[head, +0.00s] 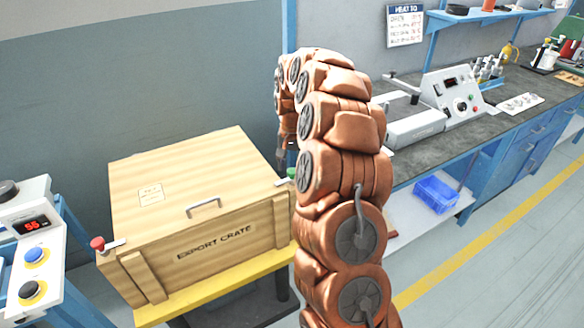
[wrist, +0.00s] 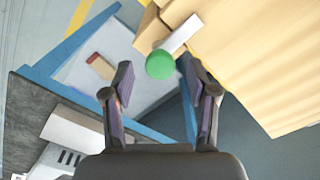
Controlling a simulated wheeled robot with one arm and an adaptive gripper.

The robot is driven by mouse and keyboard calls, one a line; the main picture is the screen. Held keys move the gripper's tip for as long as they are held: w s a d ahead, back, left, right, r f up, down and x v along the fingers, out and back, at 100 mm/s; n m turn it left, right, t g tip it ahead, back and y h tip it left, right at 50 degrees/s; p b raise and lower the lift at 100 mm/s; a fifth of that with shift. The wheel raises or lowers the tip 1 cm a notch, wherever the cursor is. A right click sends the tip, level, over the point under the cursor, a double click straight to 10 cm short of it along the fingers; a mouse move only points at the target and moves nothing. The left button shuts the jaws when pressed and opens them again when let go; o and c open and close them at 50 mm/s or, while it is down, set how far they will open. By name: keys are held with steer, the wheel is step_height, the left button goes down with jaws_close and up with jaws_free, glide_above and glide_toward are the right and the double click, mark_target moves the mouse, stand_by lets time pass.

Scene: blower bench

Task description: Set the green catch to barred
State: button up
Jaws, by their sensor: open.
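The wooden export crate (head: 195,205) stands on a yellow-topped stand, with a metal handle on its lid. The green catch shows as a small green knob (head: 291,173) at the crate's right side, partly hidden by my arm. In the wrist view the green knob (wrist: 160,64) sits at the end of a pale metal bar (wrist: 181,34) beside the crate's edge. My gripper (wrist: 157,75) is open, and the knob appears between and a little beyond its fingertips. I cannot tell whether either finger touches it. A red-knobbed catch (head: 98,244) is on the crate's left side.
My arm blocks part of the head view right of the crate. A control box (head: 28,255) with a red display stands at the left. A dark-topped bench (head: 440,150) with instruments runs along the right, with a blue basket (head: 436,194) below.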

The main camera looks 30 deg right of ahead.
mark_target(292, 170)
step_height(292, 170, up, 11)
stand_by(0.4)
stand_by(0.4)
steer(key=s+a+r+n+p, duration=0.1)
steer(key=s+a+r+n, duration=0.15)
steer(key=s+a, duration=0.5)
steer(key=s+a+r+n, duration=0.25)
steer(key=s+a, duration=0.35)
steer(key=a, duration=0.3)
steer(key=s+a+f+n, duration=0.1)
steer(key=s+a, duration=0.1)
steer(key=s, duration=0.6)
steer(key=s+a+f+n+g+p, duration=0.1)
steer(key=s+a+f+n, duration=0.1)
steer(key=s, duration=0.6)
steer(key=s+a+f+n, duration=0.1)
steer(key=s+a+f, duration=0.1)
steer(key=s, duration=0.6)
steer(key=shift+s+a+n+g, duration=0.4)
steer(key=shift+a, duration=0.5)
